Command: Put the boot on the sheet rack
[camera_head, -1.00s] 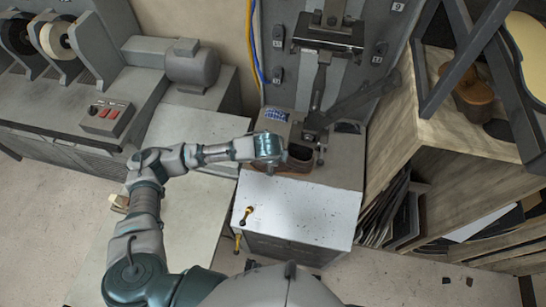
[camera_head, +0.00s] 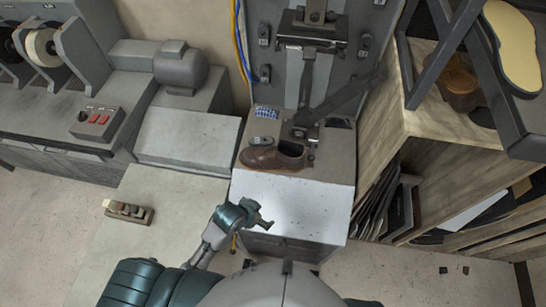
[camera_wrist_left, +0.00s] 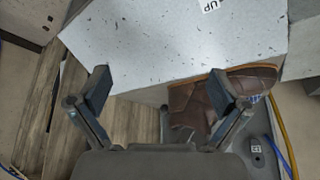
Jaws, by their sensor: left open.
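The brown boot (camera_head: 272,158) rests on the stitcher's grey base, below the machine's arm, with its toe to the left. It also shows in the left wrist view (camera_wrist_left: 186,103), partly hidden by one finger. My right gripper is not in view.
A small wooden block-like tool (camera_head: 129,211) lies on the left bench. The white table front (camera_head: 300,205) is mostly clear.

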